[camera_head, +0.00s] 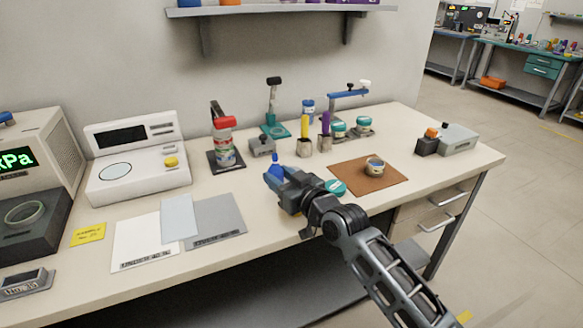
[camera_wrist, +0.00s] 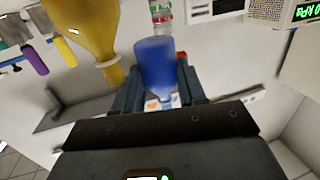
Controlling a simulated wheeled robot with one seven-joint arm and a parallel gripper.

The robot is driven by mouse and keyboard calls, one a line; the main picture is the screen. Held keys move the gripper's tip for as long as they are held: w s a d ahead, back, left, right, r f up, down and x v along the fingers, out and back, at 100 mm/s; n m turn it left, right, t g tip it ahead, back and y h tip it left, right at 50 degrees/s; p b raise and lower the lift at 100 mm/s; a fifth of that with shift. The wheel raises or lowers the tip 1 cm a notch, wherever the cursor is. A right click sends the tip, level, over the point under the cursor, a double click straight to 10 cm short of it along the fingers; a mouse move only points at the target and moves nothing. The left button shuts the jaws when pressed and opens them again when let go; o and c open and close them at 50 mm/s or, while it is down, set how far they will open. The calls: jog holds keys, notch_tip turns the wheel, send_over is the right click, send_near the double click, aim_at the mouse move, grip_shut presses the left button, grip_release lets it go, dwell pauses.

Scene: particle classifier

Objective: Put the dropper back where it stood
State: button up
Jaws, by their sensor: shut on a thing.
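My gripper (camera_head: 274,174) is shut on the blue dropper (camera_head: 275,160) above the front middle of the bench. In the wrist view, my gripper (camera_wrist: 158,82) has a finger on each side of the dropper's wide blue body (camera_wrist: 155,58). Its lower end is hidden in the head view. Behind it stand a small grey block (camera_head: 262,148) and two small holders, one with a yellow-topped item (camera_head: 305,122) and one with a purple-topped item (camera_head: 325,124). I cannot tell which place is the dropper's.
A brown mat (camera_head: 390,181) with a small round tin (camera_head: 375,167) lies to the right, with a teal lid (camera_head: 335,187) near it. Grey and white sheets (camera_head: 215,222) lie left. A yellow object (camera_wrist: 85,40) looms in the wrist view.

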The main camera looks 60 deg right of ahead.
send_over(260, 218)
notch_tip(260, 218, down, 4)
jog(key=shift+a+r+p, duration=0.1)
jog(key=shift+r+p, duration=0.15)
jog(key=shift+p, duration=0.05)
jog(key=shift+f, duration=1.95)
jog(key=shift+f, duration=0.2)
jog(key=o, duration=1.1)
jog(key=shift+c, duration=0.2)
jog(key=shift+r, duration=0.1)
